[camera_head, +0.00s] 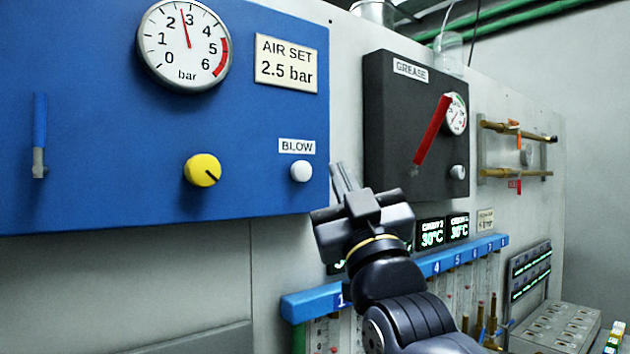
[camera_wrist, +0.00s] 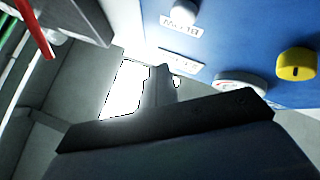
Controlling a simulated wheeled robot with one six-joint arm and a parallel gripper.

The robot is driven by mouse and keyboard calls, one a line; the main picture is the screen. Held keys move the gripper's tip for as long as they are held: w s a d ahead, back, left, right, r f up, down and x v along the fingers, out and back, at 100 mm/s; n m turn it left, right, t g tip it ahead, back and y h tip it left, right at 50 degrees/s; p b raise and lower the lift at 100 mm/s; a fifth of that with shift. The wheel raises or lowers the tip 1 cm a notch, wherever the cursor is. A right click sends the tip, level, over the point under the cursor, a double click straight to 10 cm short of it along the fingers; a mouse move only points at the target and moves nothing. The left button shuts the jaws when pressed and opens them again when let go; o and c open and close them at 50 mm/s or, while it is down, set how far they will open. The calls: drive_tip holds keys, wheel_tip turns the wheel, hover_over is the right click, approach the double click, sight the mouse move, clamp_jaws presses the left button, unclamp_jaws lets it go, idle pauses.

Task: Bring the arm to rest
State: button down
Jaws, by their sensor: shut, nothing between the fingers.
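My gripper (camera_head: 344,178) is in the middle of the head view, with its fingers together and pointing up. It stands in front of the gap between the blue panel (camera_head: 110,150) and the black grease box (camera_head: 385,130). The fingertips lie just right of the white BLOW button (camera_head: 301,171) in the picture; I cannot tell the distance in depth. In the wrist view the closed fingers (camera_wrist: 162,85) show at the middle, and the blue panel (camera_wrist: 255,40) is at the upper right. Nothing is held.
The blue panel carries a gauge (camera_head: 185,45), a yellow knob (camera_head: 202,170) and a blue-handled lever (camera_head: 40,135). A red lever (camera_head: 432,130) sticks out from the grease box. A blue numbered rail (camera_head: 315,301) runs below and behind my arm. Brass rods (camera_head: 515,130) are at the right.

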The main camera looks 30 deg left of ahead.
drive_tip(key=d, duration=0.1)
drive_tip(key=s+d+p, duration=0.1)
drive_tip(key=d, duration=0.1)
drive_tip(key=shift+s+d+p, duration=0.2)
drive_tip(key=shift+s+p, duration=0.1)
drive_tip(key=shift+s, duration=0.1)
idle(0.6)
drive_tip(key=w+a, duration=0.1)
drive_tip(key=a, duration=0.2)
drive_tip(key=w+a, duration=0.1)
drive_tip(key=a, duration=0.1)
drive_tip(key=shift+w+f, duration=0.25)
drive_tip(key=shift+w, duration=0.05)
drive_tip(key=shift+b, duration=0.55)
